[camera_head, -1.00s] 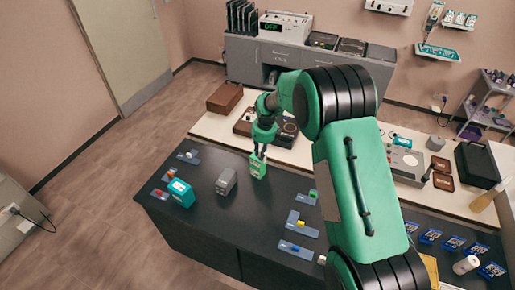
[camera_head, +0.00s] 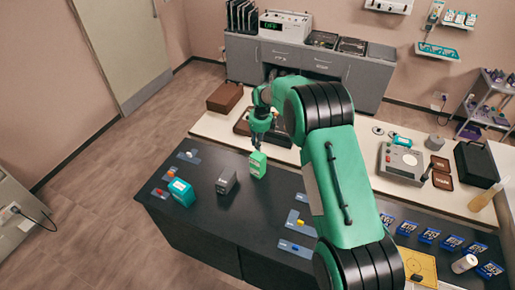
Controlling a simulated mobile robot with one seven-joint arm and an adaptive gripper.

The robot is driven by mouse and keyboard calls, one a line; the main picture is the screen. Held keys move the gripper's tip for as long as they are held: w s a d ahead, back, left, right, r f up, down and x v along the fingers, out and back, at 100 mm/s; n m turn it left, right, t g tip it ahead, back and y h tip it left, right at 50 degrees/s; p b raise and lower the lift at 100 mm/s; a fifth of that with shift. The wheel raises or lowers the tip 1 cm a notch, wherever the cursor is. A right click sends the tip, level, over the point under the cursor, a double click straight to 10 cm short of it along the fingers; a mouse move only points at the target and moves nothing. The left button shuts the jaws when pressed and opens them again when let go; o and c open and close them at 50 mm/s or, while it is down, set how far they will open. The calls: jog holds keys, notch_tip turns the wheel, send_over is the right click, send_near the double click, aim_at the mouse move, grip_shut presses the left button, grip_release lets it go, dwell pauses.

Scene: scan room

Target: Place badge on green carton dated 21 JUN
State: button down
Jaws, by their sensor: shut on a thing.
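A green carton (camera_head: 258,166) stands upright near the back edge of the dark worktop (camera_head: 240,222). My gripper (camera_head: 257,147) points down at the top of this carton. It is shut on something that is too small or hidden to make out. I cannot tell whether the fingertips touch the carton. A teal carton (camera_head: 181,193) with a pale top stands at the left of the worktop. No date can be read on either carton. I cannot make out a badge for certain.
A grey box (camera_head: 226,183) stands between the two cartons. Flat blue-grey holders with small coloured pieces lie at the left (camera_head: 160,192) and at the right (camera_head: 296,248). A pale bench (camera_head: 213,127) runs behind. My arm covers part of the worktop's right side.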

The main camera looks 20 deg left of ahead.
jog(key=shift+f, duration=0.15)
jog(key=shift+f+p, duration=0.3)
jog(key=shift+f, duration=1.35)
jog(key=shift+f, duration=0.15)
jog(key=c, duration=1.6)
grip_release()
jog(key=shift+c, duration=0.2)
jog(key=shift+s+d+r+b, duration=0.1)
jog(key=shift+d+r+b, duration=0.15)
jog(key=shift+r, duration=1.8)
jog(key=shift+s+d+r+b, duration=0.1)
jog(key=shift+d+r+b, duration=0.1)
jog(key=shift+r, duration=1.8)
jog(key=shift+s+d+r+b, duration=0.1)
jog(key=shift+d+r+b, duration=0.15)
jog(key=shift+r, duration=1.8)
jog(key=shift+r, duration=0.1)
